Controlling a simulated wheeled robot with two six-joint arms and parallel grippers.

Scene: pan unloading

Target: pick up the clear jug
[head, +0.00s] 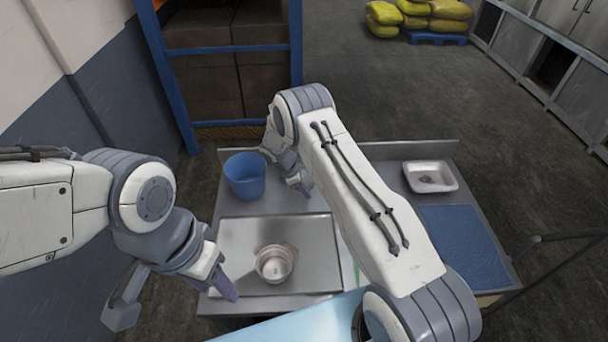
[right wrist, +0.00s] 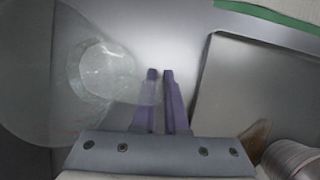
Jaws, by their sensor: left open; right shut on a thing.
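The clear jug (right wrist: 105,72) is see-through and shows at the left of the right wrist view, with its wide round rim near the camera. Its handle (right wrist: 150,92) lies between the purple fingers of my right gripper (right wrist: 160,75), which is shut on it. In the head view my right gripper (head: 301,184) is at the back of the table, right of the blue bucket, and my arm hides the jug.
A metal tray (head: 314,234) holds a small round metal pot (head: 273,264). A blue bucket (head: 245,178) stands at the back left. A white dish (head: 431,166) and a blue mat (head: 463,244) are on the right. A blue rack (head: 228,49) stands behind the table.

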